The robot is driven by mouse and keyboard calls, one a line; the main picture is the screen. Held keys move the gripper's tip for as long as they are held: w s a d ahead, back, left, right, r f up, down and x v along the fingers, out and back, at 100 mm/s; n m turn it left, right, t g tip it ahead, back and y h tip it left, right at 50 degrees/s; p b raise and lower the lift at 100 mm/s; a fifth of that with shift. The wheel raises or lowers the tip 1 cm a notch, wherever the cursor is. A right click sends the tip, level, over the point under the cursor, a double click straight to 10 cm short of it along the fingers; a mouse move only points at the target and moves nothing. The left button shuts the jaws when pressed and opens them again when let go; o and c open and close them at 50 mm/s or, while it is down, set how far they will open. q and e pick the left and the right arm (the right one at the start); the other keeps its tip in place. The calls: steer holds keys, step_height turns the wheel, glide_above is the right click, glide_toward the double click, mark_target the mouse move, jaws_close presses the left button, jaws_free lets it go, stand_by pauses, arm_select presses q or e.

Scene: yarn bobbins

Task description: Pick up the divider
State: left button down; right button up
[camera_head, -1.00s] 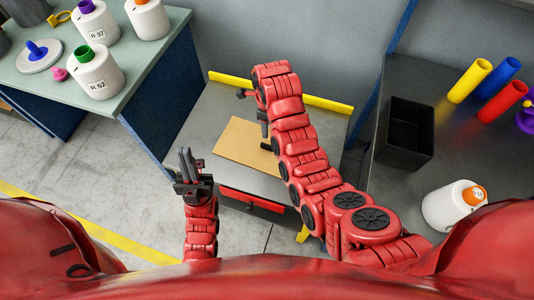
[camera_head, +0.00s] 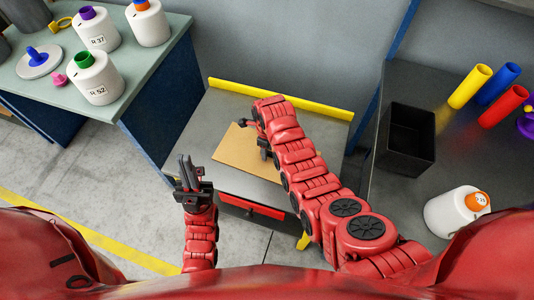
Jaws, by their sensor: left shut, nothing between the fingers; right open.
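The divider looks to be a flat tan cardboard sheet (camera_head: 232,158) lying on the grey middle table. My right arm covers its right side. My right gripper (camera_head: 253,137) is open over the upper part of the sheet, with its dark fingers pointing down. The picture does not show whether the fingers touch the sheet. My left gripper (camera_head: 186,172) is shut and empty, pointing up, at the left of the table's near edge, apart from the sheet.
The middle table has a yellow rail (camera_head: 280,99) at its back and a red drawer front (camera_head: 250,207). A green-topped bench (camera_head: 128,77) with several bobbins stands left. On the dark right table are a black bin (camera_head: 405,140), coloured tubes and a white bobbin (camera_head: 450,212).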

steer(key=shift+f, duration=0.2)
steer(key=shift+c, duration=0.3)
jaws_close()
steer(key=shift+r, duration=0.2)
